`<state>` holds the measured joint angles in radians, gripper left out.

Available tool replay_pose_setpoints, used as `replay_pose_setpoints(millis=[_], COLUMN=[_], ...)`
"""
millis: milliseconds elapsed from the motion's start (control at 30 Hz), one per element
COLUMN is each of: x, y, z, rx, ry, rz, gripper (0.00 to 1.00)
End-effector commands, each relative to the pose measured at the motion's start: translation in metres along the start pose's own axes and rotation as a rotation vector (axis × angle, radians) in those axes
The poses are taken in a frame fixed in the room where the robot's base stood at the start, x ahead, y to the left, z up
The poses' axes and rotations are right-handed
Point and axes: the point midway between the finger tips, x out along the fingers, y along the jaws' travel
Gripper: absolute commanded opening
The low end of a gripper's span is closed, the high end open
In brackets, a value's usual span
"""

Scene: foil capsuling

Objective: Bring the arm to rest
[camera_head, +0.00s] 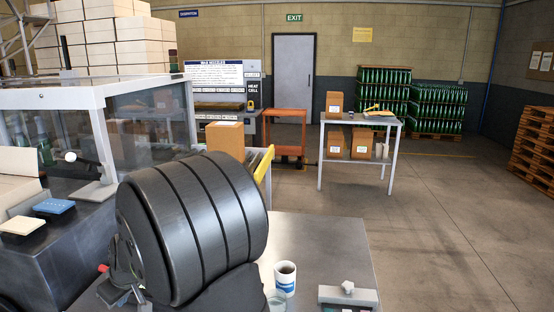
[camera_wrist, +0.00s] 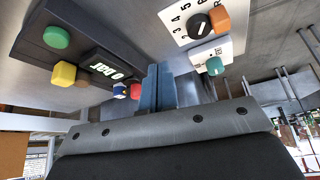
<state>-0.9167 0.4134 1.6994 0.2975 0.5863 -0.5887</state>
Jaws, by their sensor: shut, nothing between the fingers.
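In the wrist view my gripper (camera_wrist: 158,88) shows as two blue-grey fingers side by side, pressed together with nothing between them. The wide grey gripper body with dark bolts fills the lower part of that view. Beyond the fingers is a grey control panel (camera_wrist: 120,45) with a green, a yellow and a brown button and a lit display reading "0 bar". In the head view a large dark ribbed part of my arm fills the lower middle. I cannot make out the fingers there.
A glazed cabinet (camera_head: 95,95) stands left. Blue (camera_head: 54,206) and cream (camera_head: 24,224) blocks lie below it. Open floor (camera_head: 440,220) lies right.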

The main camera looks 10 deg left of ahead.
Motion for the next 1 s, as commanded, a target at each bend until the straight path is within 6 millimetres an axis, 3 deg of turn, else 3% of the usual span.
replay_pose_setpoints(millis=[433, 933, 1000], x=[0.002, 0.001, 0.001], y=[0.006, 0.006, 0.006], z=[0.021, 0.022, 0.022], rx=[0.258, 0.306, 0.306], ry=[-0.012, -0.007, -0.007], rz=[-0.163, -0.198, -0.198], gripper=[0.00, 0.00, 0.14])
